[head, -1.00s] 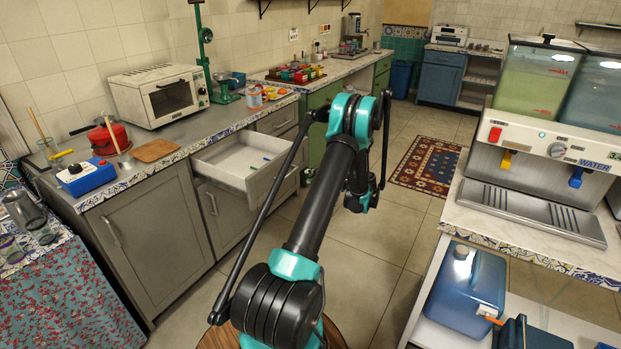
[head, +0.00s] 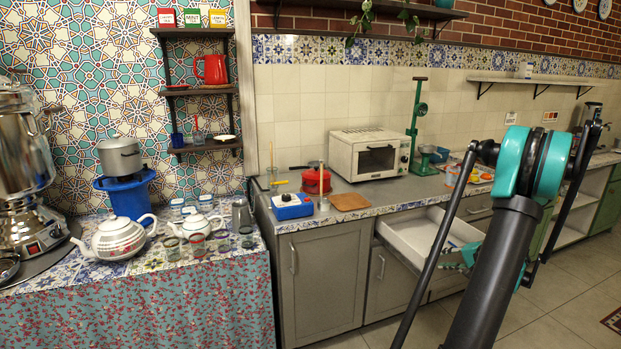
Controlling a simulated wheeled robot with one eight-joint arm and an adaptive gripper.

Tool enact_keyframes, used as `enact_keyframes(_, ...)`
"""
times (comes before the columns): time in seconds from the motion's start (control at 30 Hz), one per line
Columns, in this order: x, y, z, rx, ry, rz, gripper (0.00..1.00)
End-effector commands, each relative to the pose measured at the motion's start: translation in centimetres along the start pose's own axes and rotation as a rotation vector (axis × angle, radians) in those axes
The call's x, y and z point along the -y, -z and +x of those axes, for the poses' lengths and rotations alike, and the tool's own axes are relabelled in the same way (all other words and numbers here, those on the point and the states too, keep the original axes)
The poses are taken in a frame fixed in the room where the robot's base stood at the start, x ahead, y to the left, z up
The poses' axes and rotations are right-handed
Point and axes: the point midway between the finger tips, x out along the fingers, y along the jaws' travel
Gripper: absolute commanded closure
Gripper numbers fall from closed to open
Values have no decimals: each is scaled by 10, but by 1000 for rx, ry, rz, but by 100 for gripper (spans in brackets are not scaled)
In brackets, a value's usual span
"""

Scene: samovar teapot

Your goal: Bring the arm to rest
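My arm (head: 495,265) rises from the lower right of the head view, with a black link and a teal-and-black joint at its top. It stands in front of the counter and the open drawer (head: 405,239). My gripper's fingers cannot be made out; the far part of the arm is mostly hidden behind the near link. The silver samovar (head: 22,160) is at the far left. A large white teapot (head: 118,238) and a smaller white teapot (head: 195,229) stand on the patterned tablecloth.
Several glasses (head: 220,240) stand by the small teapot. A silver pot (head: 120,156) sits on a blue burner (head: 128,197). The counter holds a red pot (head: 316,181), a blue scale-like box (head: 292,206) and a white toaster oven (head: 368,156). The drawer juts out. Tiled floor (head: 560,320) shows at right.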

Motion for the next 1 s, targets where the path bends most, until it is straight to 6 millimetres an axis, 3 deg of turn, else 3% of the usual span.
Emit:
enact_keyframes(0.03, 15, -21, 5, 22, -32, -29, 70)
enact_keyframes(0.2, 46, -88, 12, 78, -149, -131, 70)
enact_keyframes(0.43, 67, -180, 6, 138, -298, -291, 70)
enact_keyframes(0.73, 62, -288, -23, 193, -470, -534, 70)
enact_keyframes(1.0, 31, -362, -59, 213, -596, -774, 70)
